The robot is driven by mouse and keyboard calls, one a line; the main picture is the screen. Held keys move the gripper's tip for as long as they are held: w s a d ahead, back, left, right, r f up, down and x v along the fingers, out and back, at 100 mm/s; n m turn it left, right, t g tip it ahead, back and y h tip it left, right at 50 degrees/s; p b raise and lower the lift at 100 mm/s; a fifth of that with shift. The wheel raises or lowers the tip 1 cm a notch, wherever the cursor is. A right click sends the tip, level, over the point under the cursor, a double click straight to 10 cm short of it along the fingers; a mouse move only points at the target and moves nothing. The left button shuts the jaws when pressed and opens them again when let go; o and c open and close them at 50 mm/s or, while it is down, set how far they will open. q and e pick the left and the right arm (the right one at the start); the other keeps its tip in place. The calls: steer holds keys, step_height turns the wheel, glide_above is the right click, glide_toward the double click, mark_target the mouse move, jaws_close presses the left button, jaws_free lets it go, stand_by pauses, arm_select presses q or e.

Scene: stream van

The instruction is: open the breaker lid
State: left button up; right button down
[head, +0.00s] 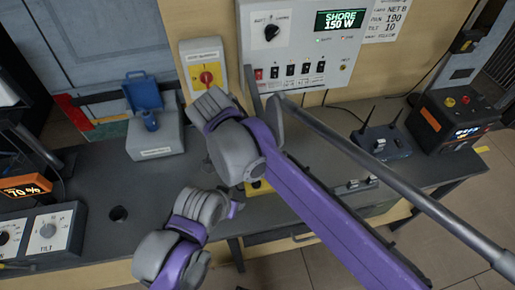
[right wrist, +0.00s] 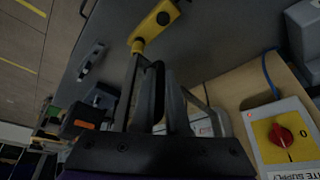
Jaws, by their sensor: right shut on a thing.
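The white breaker panel (head: 289,45) is on the wall at the top of the head view, with a row of switches (head: 305,69) along its lower part. I cannot make out the lid's outline or whether it is raised. My right gripper (head: 262,88) is just below the panel's lower left corner, partly hidden by my arm. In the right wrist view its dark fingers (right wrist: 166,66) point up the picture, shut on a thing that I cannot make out. My left gripper does not show.
A yellow supply box with a red knob (head: 207,76) is left of the panel. A grey box (head: 155,139) with a blue part stands on the dark desk. A long grey bar (head: 400,195) crosses the right side. A router (head: 381,142) is at the right.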

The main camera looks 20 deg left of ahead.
steer(key=shift+a, duration=0.1)
stand_by(0.3)
steer(key=c, duration=0.9)
jaws_free()
steer(key=shift+r, duration=0.1)
steer(key=v, duration=1)
steer(key=shift+s+r, duration=0.1)
steer(key=shift+r, duration=0.25)
